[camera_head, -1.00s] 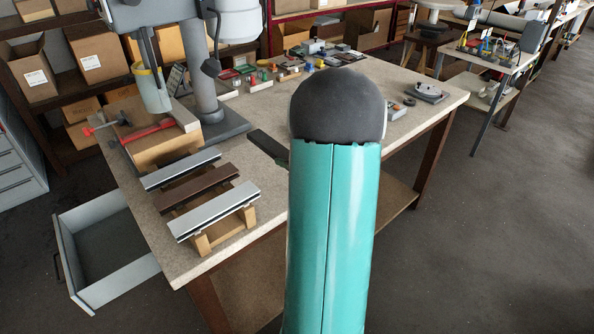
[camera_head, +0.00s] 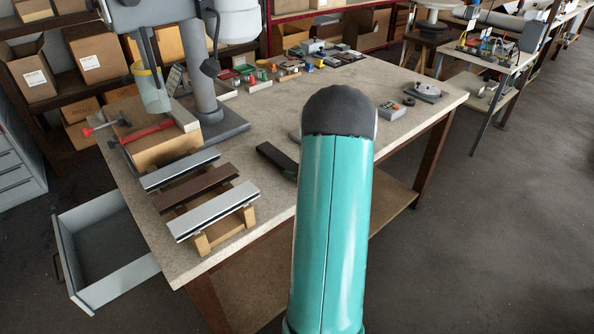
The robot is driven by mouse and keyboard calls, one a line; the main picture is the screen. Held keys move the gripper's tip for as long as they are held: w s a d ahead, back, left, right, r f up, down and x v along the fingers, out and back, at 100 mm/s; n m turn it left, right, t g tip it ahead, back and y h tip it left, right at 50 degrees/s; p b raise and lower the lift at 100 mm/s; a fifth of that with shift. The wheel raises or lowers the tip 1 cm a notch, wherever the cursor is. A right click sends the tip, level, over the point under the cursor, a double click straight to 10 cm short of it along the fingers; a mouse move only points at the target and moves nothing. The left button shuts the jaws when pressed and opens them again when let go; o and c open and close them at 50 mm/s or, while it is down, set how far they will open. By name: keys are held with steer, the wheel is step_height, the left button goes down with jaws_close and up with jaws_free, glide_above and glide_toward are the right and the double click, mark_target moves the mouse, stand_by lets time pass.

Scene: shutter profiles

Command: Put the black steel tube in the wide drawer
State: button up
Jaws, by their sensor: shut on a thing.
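A black tube (camera_head: 275,159) shows just left of my teal arm, over the worktop. It slants down to the right and its right end is hidden behind the arm. I cannot tell whether it touches the worktop. My gripper is hidden behind my arm, so its hold on the tube cannot be seen. A grey drawer (camera_head: 120,279) stands pulled open at the bench's left side, low near the floor. The visible part of its inside is empty.
Two silver profiles (camera_head: 212,212) and a brown profile (camera_head: 196,187) lie across wooden supports at the bench's left end. A drill-press-like machine (camera_head: 205,80) stands behind them. Small parts (camera_head: 300,60) fill the back. The worktop (camera_head: 245,185) has clear space beside the profiles.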

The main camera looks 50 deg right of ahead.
steer(key=shift+f, duration=0.1)
steer(key=o, duration=1.4)
steer(key=shift+f, duration=0.1)
steer(key=shift+c, duration=0.2)
steer(key=shift+s, duration=0.1)
steer(key=v, duration=1.3)
steer(key=shift+s+r, duration=0.2)
steer(key=shift+r, duration=0.25)
